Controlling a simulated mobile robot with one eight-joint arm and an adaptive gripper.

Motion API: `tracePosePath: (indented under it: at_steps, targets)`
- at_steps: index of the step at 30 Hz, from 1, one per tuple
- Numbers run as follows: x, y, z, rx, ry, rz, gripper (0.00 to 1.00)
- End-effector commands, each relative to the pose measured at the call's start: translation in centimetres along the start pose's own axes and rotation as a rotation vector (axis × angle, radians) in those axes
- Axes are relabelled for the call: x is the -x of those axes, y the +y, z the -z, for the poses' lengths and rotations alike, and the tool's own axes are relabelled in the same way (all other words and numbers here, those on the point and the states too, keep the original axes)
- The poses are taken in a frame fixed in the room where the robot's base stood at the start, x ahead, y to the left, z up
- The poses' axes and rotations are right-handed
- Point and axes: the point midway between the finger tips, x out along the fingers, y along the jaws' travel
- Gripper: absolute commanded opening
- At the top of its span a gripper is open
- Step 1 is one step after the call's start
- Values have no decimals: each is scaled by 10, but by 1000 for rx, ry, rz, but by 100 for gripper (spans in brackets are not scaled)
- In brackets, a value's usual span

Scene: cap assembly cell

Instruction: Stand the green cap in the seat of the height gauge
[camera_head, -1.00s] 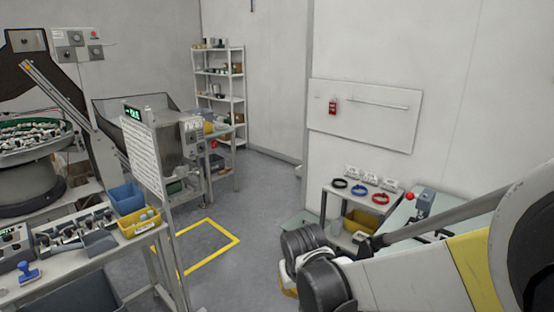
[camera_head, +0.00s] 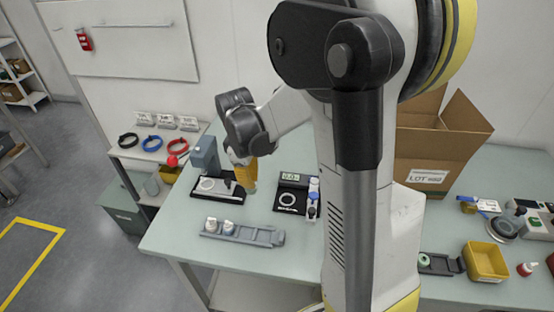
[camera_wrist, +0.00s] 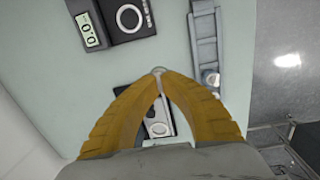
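My gripper (camera_head: 243,183) has yellow fingers and hangs over the left part of the table, beside a grey upright fixture (camera_head: 205,158). In the wrist view its tips (camera_wrist: 159,73) meet; a tiny pale spot shows there, and I make out no cap between them. The fixture has a dark base with a ringed plate. A black device with a lit display (camera_head: 290,193) also has a ring; I cannot tell for sure which is the height gauge. A small pale-green round piece (camera_head: 424,260) lies in a black holder at the right, possibly the green cap.
A grey rack (camera_head: 258,236) with two whitish caps lies near the front edge. An open carton (camera_head: 425,150) stands at the back right. A yellow bin (camera_head: 485,261) is at the right. Coloured rings lie on a side shelf (camera_head: 140,155). My own arm hides the table's middle.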

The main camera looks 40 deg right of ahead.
Motion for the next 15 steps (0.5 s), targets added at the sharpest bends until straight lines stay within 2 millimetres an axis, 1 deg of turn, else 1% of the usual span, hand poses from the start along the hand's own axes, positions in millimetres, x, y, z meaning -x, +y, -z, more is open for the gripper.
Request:
tracePosePath:
  at_steps: [1, 3, 6, 9, 12, 15]
  targets:
    - [2, 9, -13, 105, -61, 0, 0]
    - [1, 20, -34, 263, -152, -17, 0]
    - [0, 32, -60, 439, -257, -54, 0]
    - [0, 40, -79, 552, -327, -89, 0]
    - [-1, 44, -88, 606, -361, -109, 0]
    - [-5, 45, -90, 620, -368, -114, 0]
